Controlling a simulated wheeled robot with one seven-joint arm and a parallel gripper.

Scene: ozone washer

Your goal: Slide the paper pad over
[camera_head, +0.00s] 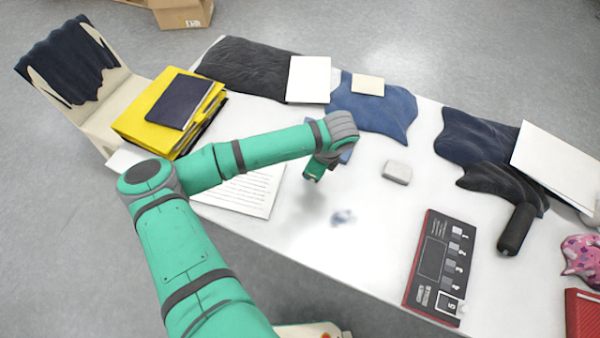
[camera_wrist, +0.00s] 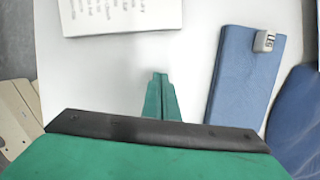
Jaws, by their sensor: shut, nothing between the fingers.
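The white paper pad (camera_head: 250,192), with printed lines of text, lies flat on the white table, partly hidden behind my arm in the head view. Its near part shows at the top left of the wrist view (camera_wrist: 120,14). My gripper (camera_head: 311,174) is to the right of the pad and apart from it. In the wrist view, the green fingers (camera_wrist: 160,82) are together over bare table, with nothing between them. I cannot tell whether the fingertips touch the table.
A blue flat item (camera_wrist: 245,75) with a small grey piece on it lies right of my fingers. A small white box (camera_head: 397,172) and a black-and-red box (camera_head: 440,265) stand further right. A yellow binder stack (camera_head: 165,110) is left. The table's middle is mostly clear.

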